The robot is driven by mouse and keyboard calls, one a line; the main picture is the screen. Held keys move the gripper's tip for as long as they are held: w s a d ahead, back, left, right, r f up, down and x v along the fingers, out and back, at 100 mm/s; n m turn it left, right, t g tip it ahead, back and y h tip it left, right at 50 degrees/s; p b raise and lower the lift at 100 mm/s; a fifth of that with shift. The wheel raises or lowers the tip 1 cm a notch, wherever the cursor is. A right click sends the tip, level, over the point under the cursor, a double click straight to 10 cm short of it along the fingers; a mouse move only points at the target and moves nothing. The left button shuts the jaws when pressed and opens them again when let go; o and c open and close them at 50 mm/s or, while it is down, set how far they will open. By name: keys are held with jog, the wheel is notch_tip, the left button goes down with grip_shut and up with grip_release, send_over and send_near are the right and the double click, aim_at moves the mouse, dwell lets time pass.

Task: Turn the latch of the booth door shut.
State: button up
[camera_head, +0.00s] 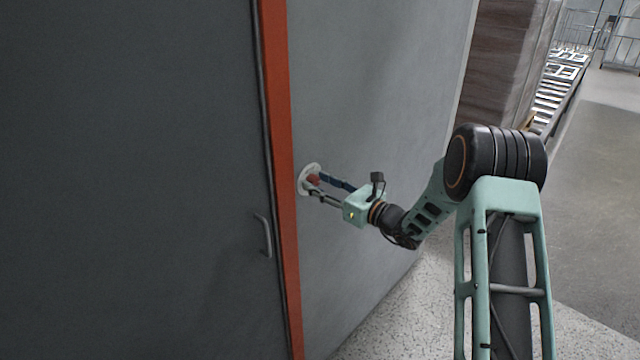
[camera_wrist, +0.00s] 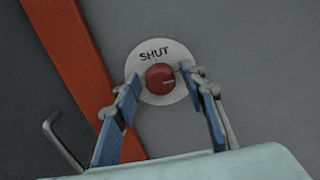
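The latch is a red round knob (camera_wrist: 161,78) on a white round plate (camera_wrist: 151,55) marked "SHUT", fixed to the grey panel right of the orange strip. A light mark on the knob points to the right in the wrist view. In the head view the knob (camera_head: 313,181) is partly covered by my gripper. My gripper (camera_head: 319,184) is open, with blue-padded fingers on either side of the knob. In the wrist view the fingers (camera_wrist: 160,92) stand apart, with gaps between them and the knob; how far the tips reach along it I cannot tell.
The dark grey door (camera_head: 140,180) with a bar handle (camera_head: 263,236) stands left of the orange strip (camera_head: 281,150). The handle also shows in the wrist view (camera_wrist: 62,140). Wrapped brown stacks (camera_head: 505,60) and a roller conveyor (camera_head: 556,95) lie at the back right. The floor at right is clear.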

jog(key=c, duration=0.9)
jog(key=shift+f+b, duration=0.1)
jog(key=shift+b, duration=0.4)
jog(key=n+b, duration=0.1)
jog(key=b, duration=0.1)
jog(key=n+b, duration=0.1)
jog(key=b, duration=0.1)
jog(key=shift+f+b, duration=0.3)
jog(key=shift+b, duration=0.05)
jog(key=n+b, duration=1.5)
jog(key=b, duration=1.6)
jog(key=shift+s+a+n+b, duration=0.1)
jog(key=shift+s+n+b, duration=0.05)
jog(key=shift+n+b, duration=0.2)
jog(key=shift+r+n, duration=0.15)
jog(key=shift+n, duration=0.1)
